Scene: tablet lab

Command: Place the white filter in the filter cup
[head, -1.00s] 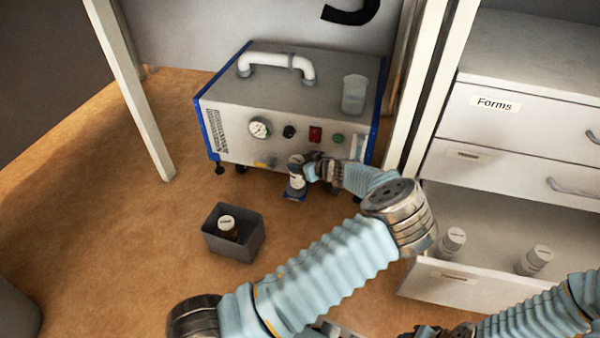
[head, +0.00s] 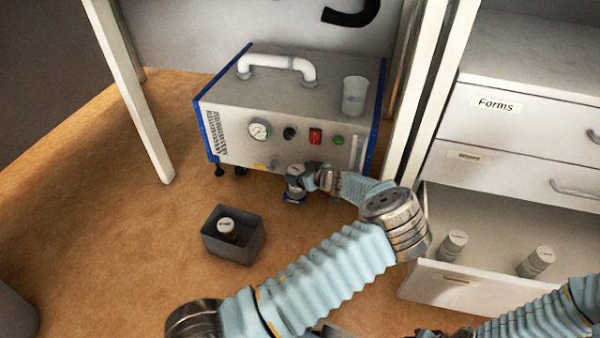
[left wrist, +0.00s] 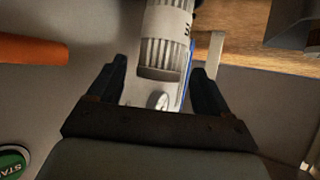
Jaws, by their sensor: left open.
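A grey bin (head: 250,245) holds a white-capped brown bottle (head: 227,228). An open drawer (head: 440,285) at right holds two capped containers.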

